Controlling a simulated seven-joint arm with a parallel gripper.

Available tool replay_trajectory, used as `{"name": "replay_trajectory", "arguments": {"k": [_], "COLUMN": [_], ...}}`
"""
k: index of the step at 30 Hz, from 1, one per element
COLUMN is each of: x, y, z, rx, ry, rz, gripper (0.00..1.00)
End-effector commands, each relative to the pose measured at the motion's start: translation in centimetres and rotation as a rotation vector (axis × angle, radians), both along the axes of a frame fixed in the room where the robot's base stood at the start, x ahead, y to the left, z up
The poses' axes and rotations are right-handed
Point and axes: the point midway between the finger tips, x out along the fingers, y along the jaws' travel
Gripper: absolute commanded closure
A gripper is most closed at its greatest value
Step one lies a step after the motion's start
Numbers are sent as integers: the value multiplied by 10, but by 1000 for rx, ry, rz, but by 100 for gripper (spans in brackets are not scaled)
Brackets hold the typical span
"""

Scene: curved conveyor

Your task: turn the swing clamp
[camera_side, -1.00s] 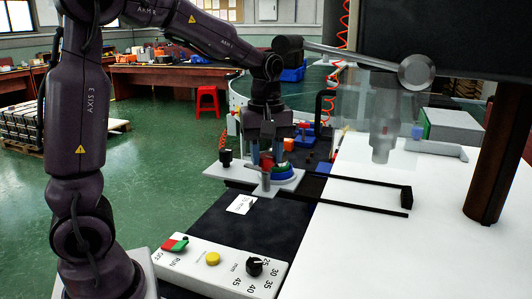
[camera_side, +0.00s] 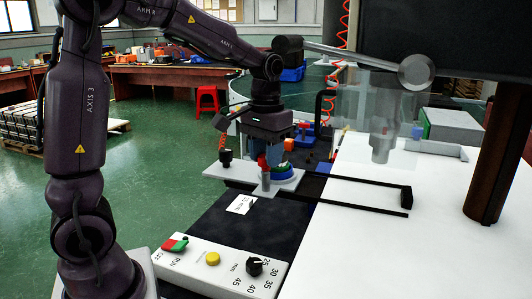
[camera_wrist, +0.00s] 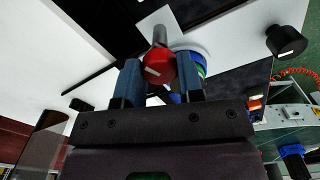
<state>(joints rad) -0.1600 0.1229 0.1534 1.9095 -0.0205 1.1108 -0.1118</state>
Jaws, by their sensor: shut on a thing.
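A round blue and green part (camera_side: 283,172) sits on the plate beside the clamp, partly hidden by the fingers in the wrist view.
A black knob (camera_side: 225,158) stands on the plate's left end. A control panel (camera_side: 222,259) with switches and a dial is in front. Black rails (camera_side: 375,184) run right over the white table (camera_side: 355,245). A translucent guard (camera_side: 350,105) with a hanging grey cylinder stands right.

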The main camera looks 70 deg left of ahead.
Motion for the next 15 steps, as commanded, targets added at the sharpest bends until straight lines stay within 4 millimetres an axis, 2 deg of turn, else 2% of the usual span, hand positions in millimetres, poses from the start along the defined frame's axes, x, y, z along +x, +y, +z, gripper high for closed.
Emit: {"name": "replay_trajectory", "arguments": {"k": [6, 15], "x": [0, 0], "y": [0, 0], "z": [2, 2], "rx": [-1, -1], "ry": [-1, -1], "rz": [-184, -366], "gripper": [89, 89]}}
